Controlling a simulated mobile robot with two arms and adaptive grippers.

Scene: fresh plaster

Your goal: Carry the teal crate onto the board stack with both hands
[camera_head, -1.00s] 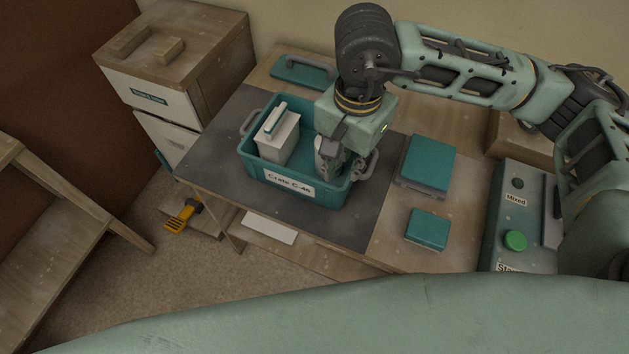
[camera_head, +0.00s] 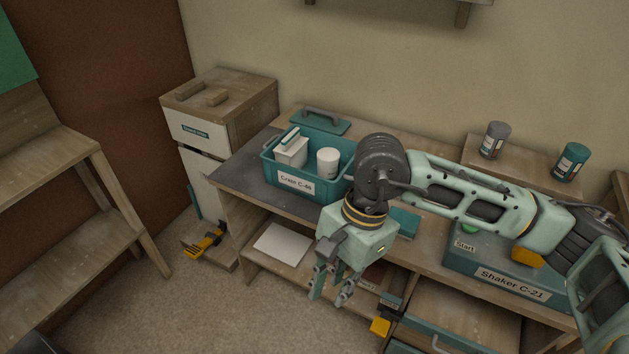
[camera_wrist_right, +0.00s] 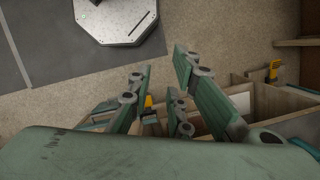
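The teal crate (camera_head: 296,180), labelled Crate C-46, sits upright on the dark mat at the left part of the workbench. My right gripper (camera_head: 331,294) points down in front of the bench, to the right of and apart from the crate. Its fingers are spread and empty, and the right wrist view shows them apart (camera_wrist_right: 160,82). My left gripper is out of view. I cannot clearly identify the board stack.
A white cabinet with a wooden top (camera_head: 222,95) stands left of the bench. The shaker (camera_head: 505,277) is at the right. A teal lid (camera_head: 318,122) lies behind the crate. Wooden shelving (camera_head: 60,170) is at far left, with open floor (camera_head: 150,310) between.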

